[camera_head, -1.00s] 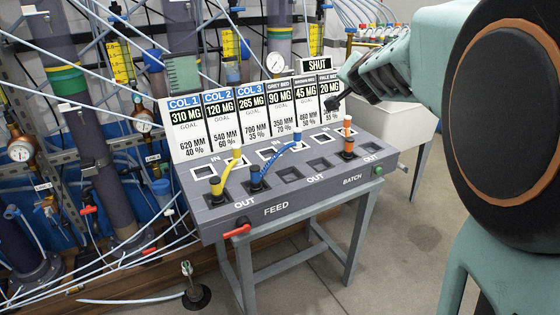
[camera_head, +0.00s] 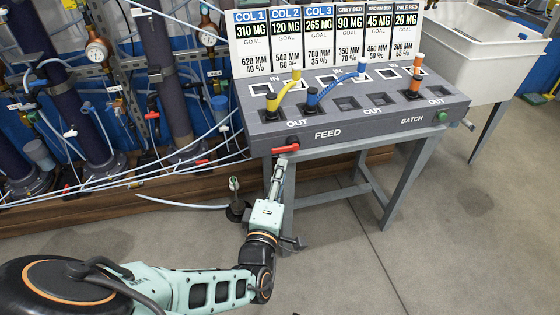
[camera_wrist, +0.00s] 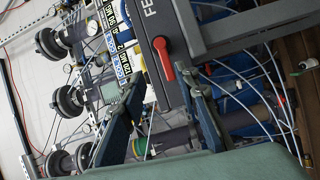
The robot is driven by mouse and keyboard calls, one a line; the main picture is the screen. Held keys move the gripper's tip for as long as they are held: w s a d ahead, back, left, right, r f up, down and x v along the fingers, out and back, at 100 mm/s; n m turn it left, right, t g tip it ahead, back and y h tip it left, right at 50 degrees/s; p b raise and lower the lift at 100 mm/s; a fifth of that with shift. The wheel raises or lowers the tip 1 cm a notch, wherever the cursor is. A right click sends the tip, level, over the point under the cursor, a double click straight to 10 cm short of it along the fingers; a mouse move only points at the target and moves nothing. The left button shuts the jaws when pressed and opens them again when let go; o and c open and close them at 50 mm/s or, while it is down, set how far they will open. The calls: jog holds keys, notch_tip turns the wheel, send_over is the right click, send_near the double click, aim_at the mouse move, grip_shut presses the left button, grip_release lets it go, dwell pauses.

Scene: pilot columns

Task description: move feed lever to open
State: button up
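The feed lever is a red handle (camera_head: 286,149) on the front face of the grey panel box (camera_head: 345,135), left of the word FEED. The lever also shows in the wrist view (camera_wrist: 163,58), ahead of and between my two spread fingers. My gripper (camera_head: 284,168) is just below the lever in the head view. In the wrist view my gripper (camera_wrist: 165,92) is open and empty, and a gap to the lever shows. I cannot tell the exact distance.
Yellow (camera_head: 283,91), blue (camera_head: 332,88) and orange (camera_head: 416,76) hoses are plugged into the panel top. Column signs (camera_head: 320,40) stand behind it. Columns with thin tubing stand left. A white basin (camera_head: 492,50) stands right. The floor in front is clear.

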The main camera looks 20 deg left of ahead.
aim_at(280, 151)
jog(key=shift+n+y, duration=0.5)
jog(key=shift+n, duration=0.3)
jog(key=w+a, duration=0.1)
jog(key=w, duration=0.2)
jog(key=w+b, duration=0.1)
jog(key=w, duration=0.1)
jog(key=w+a+f+b, duration=0.1)
jog(key=w, duration=0.2)
jog(key=shift+w+a, duration=0.3)
jog(key=shift+c, duration=0.4)
grip_shut()
